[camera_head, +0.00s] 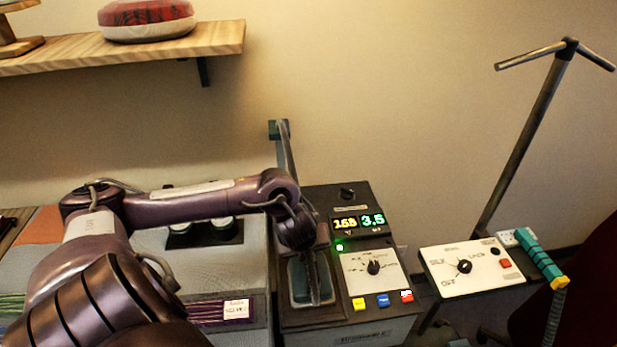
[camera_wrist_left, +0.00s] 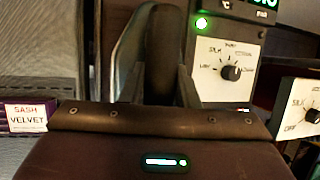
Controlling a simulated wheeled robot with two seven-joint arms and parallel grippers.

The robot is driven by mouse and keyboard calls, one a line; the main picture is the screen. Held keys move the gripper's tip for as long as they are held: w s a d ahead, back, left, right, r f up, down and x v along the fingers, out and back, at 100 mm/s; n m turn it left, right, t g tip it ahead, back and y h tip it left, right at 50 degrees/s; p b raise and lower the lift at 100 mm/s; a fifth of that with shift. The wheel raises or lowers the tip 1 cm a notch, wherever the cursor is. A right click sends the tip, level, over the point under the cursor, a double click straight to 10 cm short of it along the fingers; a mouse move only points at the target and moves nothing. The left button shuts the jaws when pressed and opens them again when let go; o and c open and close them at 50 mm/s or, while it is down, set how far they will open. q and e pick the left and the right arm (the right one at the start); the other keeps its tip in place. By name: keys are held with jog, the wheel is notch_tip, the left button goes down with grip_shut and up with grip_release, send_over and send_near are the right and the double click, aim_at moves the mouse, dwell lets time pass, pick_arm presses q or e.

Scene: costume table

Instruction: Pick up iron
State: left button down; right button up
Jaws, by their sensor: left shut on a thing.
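The iron (camera_head: 299,284) is a grey-teal and dark shape at the left side of the dark control station. My left gripper (camera_head: 312,290) points down over it and is shut on its dark handle (camera_wrist_left: 166,55), which shows between the fingers in the left wrist view. The arm and gripper hide much of the iron. I cannot tell whether it still touches the station. My right gripper is not in view.
The control station (camera_head: 372,270) has lit displays, a dial and coloured buttons. To its right are a second dial panel (camera_head: 470,268), a turquoise hose handle (camera_head: 540,258) and a tall pole (camera_head: 525,140). A grey box stands left; a wooden shelf (camera_head: 120,45) hangs above.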

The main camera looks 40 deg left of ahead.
pick_arm(q)
notch_tip(320, 180, up, 7)
jog(key=shift+w+f, duration=0.15)
notch_tip(320, 180, up, 11)
jog(key=p, duration=0.8)
jog(key=shift+s+f, duration=0.1)
jog(key=shift+s, duration=0.1)
